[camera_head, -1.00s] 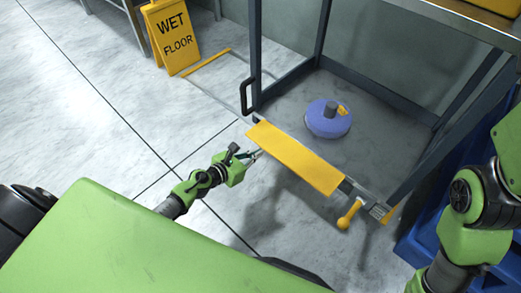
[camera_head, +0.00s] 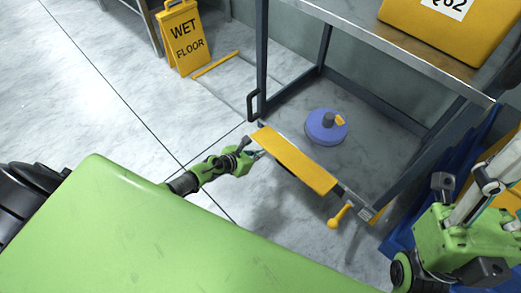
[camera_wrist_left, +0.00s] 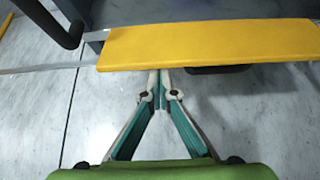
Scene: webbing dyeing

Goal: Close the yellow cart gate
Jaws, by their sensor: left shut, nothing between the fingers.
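The yellow gate panel (camera_head: 296,161) is a flat bar low across the front of the dark-framed cart. Its left end is near the front left post; its right end is near the right post. I cannot tell whether it is latched. A yellow knobbed handle (camera_head: 340,215) hangs by the right end. My left gripper (camera_head: 257,154) is shut and empty at the panel's left part. In the left wrist view its fingertips (camera_wrist_left: 159,76) meet just below the panel (camera_wrist_left: 210,45); contact is unclear. My right gripper (camera_head: 487,185) is at the right edge, its fingertips not clearly visible.
A blue round object (camera_head: 327,127) sits inside the cart. A black pull handle (camera_head: 252,106) is on the left post. A wet floor sign (camera_head: 184,40) stands at the back left. A yellow box (camera_head: 450,30) is on top. Floor at left is clear.

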